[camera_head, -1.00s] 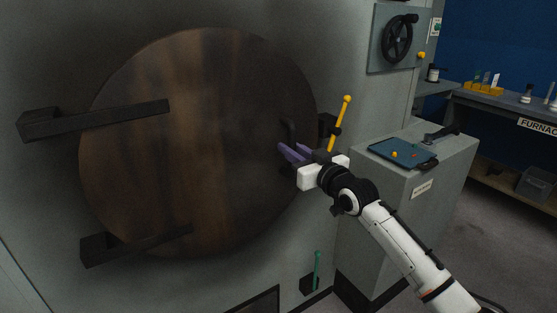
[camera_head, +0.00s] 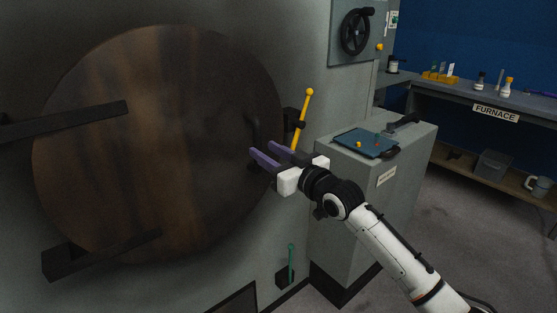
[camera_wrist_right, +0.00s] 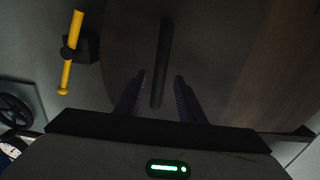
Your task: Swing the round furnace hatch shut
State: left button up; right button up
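The round furnace hatch (camera_head: 150,150) is a large brown disc on the grey furnace wall. It looks close to flush with the wall; I cannot tell whether a gap remains at its rim. Two dark hinge arms, upper (camera_head: 75,121) and lower (camera_head: 105,255), cross its left side. A dark bar handle (camera_head: 254,130) stands near its right edge. My right gripper (camera_head: 264,155) is open at the handle's lower end. In the right wrist view, the handle (camera_wrist_right: 162,60) lies in line with the gap between the purple fingers, with no clear contact. My left gripper is out of view.
A yellow lever (camera_head: 303,115) on a dark bracket sits just right of the hatch. A grey cabinet (camera_head: 345,220) with a blue tray (camera_head: 350,143) stands to the right. A green lever (camera_head: 291,262) is low on the wall. A workbench (camera_head: 450,98) stands farther back.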

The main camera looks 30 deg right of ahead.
jog(key=v, duration=0.5)
jog(key=shift+s, duration=0.15)
jog(key=s+a+f+g, duration=0.1)
jog(key=s+a+f, duration=0.15)
jog(key=f, duration=0.45)
jog(key=s+a+f+g, duration=0.1)
jog(key=s+f+g, duration=0.15)
jog(key=f, duration=0.55)
jog(key=s+a+f+g, duration=0.2)
jog(key=s+a+f, duration=0.2)
jog(key=s+f, duration=0.8)
jog(key=s+a+f+g+h, duration=0.1)
jog(key=s+a+f+g, duration=0.2)
jog(key=s+f, duration=1)
jog(key=s+a, duration=0.1)
jog(key=s, duration=0.3)
jog(key=shift+s, duration=0.2)
